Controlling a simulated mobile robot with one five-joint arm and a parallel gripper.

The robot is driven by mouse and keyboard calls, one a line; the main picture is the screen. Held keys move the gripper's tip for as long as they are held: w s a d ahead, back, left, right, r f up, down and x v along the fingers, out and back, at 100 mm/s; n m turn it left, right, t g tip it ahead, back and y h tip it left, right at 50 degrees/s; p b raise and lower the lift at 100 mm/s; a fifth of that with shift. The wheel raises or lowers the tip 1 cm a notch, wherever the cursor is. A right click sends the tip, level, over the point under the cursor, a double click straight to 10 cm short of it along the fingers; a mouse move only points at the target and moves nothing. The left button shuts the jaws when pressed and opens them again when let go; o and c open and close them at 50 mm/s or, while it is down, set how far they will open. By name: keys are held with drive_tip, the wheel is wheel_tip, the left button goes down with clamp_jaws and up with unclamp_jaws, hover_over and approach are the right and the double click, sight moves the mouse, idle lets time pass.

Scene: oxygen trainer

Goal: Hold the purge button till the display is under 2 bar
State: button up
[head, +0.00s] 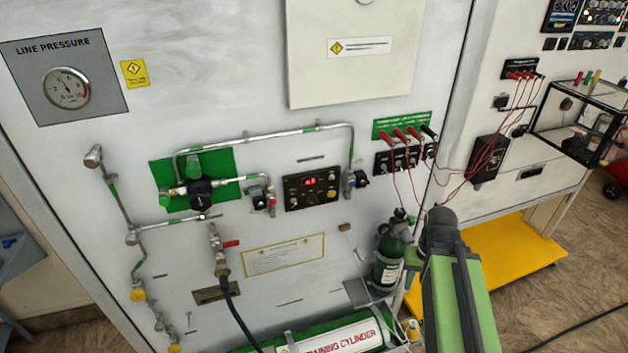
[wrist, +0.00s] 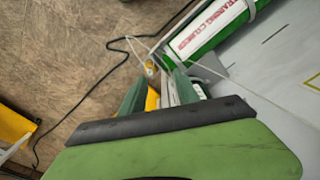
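The display (head: 320,180) is a small black panel with red lit digits, mid-wall in the head view; the digits are too small to read surely. Small knobs or buttons sit on that panel below the digits, but I cannot tell which is the purge button. In the wrist view my gripper (wrist: 160,88) has two green fingers spread apart, pointing down past the cylinder toward the floor, with no held thing visible between them. In the head view my green arm rises at lower right, well right of and below the display; the fingertips are hidden there.
A line pressure gauge (head: 66,88) is at upper left. Pipes and a green valve plate (head: 166,172) lie left of the display. A small green bottle (head: 388,262) stands near my arm. The training cylinder (head: 335,338) lies below. Red cables and a yellow platform (head: 510,258) are at right.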

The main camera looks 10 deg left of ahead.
clamp_jaws()
idle(1.4)
